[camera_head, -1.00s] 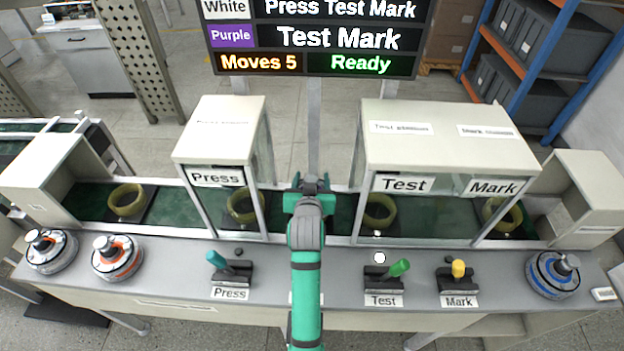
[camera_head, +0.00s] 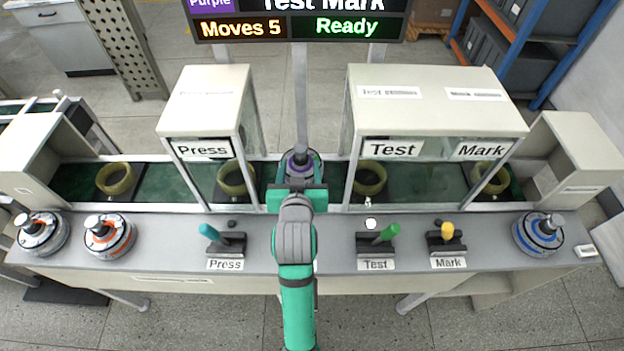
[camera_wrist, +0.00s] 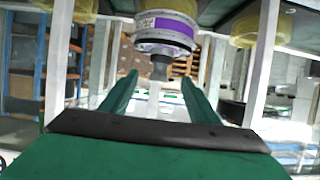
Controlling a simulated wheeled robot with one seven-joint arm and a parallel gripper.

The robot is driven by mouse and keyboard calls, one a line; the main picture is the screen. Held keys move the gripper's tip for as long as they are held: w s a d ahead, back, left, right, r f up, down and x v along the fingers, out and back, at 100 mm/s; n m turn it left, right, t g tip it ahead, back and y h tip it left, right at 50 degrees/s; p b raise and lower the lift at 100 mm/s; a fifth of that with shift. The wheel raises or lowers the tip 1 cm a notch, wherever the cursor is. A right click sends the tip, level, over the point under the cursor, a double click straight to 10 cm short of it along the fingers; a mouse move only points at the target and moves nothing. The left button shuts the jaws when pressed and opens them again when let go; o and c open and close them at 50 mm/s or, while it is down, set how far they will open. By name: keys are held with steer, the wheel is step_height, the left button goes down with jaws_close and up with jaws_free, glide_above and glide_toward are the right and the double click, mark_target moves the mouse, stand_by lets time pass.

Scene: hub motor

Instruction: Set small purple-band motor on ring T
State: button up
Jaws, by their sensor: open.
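The small purple-band motor (camera_head: 301,165) stands on the line between the Press and Test housings, partly hidden behind my gripper in the head view. In the wrist view, which looks upside down, the motor (camera_wrist: 166,28) shows its purple band and grey shaft. My gripper (camera_wrist: 158,80) is open, its green fingers to either side of the shaft's end. I cannot tell whether the shaft lies between them; no grip shows. An olive ring (camera_head: 369,178) sits inside the Test housing and looks empty. No letter T is readable on it.
Other olive rings sit at the far left (camera_head: 115,180), under Press (camera_head: 236,180) and under Mark (camera_head: 492,180). Press, Test and Mark levers stand between. Housing posts flank my gripper.

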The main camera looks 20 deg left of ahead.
steer(key=shift+m+h, duration=0.3)
steer(key=shift+m, duration=0.1)
steer(key=s+d+f, duration=0.1)
steer(key=s+f, duration=0.1)
steer(key=s+d+f, duration=0.2)
steer(key=f, duration=0.1)
steer(key=s+d+f, duration=0.2)
steer(key=shift+d+f, duration=0.1)
steer(key=shift+f, duration=0.1)
steer(key=shift+m+t+h, duration=0.4)
steer(key=shift+t+h, duration=0.1)
steer(key=s+d+f, duration=0.1)
steer(key=s, duration=0.1)
steer(key=s+d+f, duration=0.2)
steer(key=s, duration=0.1)
steer(key=s+d+f, duration=0.1)
steer(key=s+d, duration=0.1)
steer(key=s, duration=0.1)
steer(key=shift+s+f, duration=0.25)
steer(key=s+d+r+h, duration=0.1)
steer(key=s+d, duration=0.2)
steer(key=s, duration=0.7)
steer(key=s+d+r+m+t+h, duration=0.1)
steer(key=s+d, duration=0.2)
steer(key=s, duration=0.7)
steer(key=shift+s+d+m, duration=0.25)
steer(key=shift+d+m, duration=0.05)
